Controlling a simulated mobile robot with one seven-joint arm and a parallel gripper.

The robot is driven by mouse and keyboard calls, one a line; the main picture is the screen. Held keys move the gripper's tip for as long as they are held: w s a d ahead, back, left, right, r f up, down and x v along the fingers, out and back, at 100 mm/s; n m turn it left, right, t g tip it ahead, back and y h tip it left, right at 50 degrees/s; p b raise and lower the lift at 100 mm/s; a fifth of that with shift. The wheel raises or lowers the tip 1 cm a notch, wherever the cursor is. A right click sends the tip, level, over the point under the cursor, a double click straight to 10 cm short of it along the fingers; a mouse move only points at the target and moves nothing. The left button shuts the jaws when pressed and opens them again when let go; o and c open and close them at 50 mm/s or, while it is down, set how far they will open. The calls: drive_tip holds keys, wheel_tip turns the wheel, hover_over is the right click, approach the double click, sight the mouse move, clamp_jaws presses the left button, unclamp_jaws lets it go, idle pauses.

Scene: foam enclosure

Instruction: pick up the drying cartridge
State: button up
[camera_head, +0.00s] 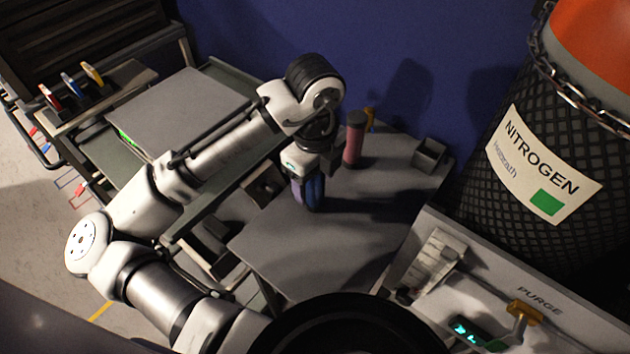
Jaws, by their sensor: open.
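My gripper (313,178) points down over the grey table (290,250), with its jaws open. A blue-purple upright cylinder (311,194), which looks like a cartridge, stands directly below and between the jaws. Its upper part is hidden by the gripper, and I cannot tell whether the fingers touch it. A pink-red cylinder (354,142) with a dark cap stands upright on the table, right of and behind my gripper. It also looks like a cartridge; the picture does not settle which one is the drying cartridge.
A small grey open box (429,155) sits at the table's back right. A nitrogen cylinder (530,150) in black mesh and a purge panel (500,305) are on the right. The table's front middle is clear.

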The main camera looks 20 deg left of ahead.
drive_tip(key=c, duration=1.2)
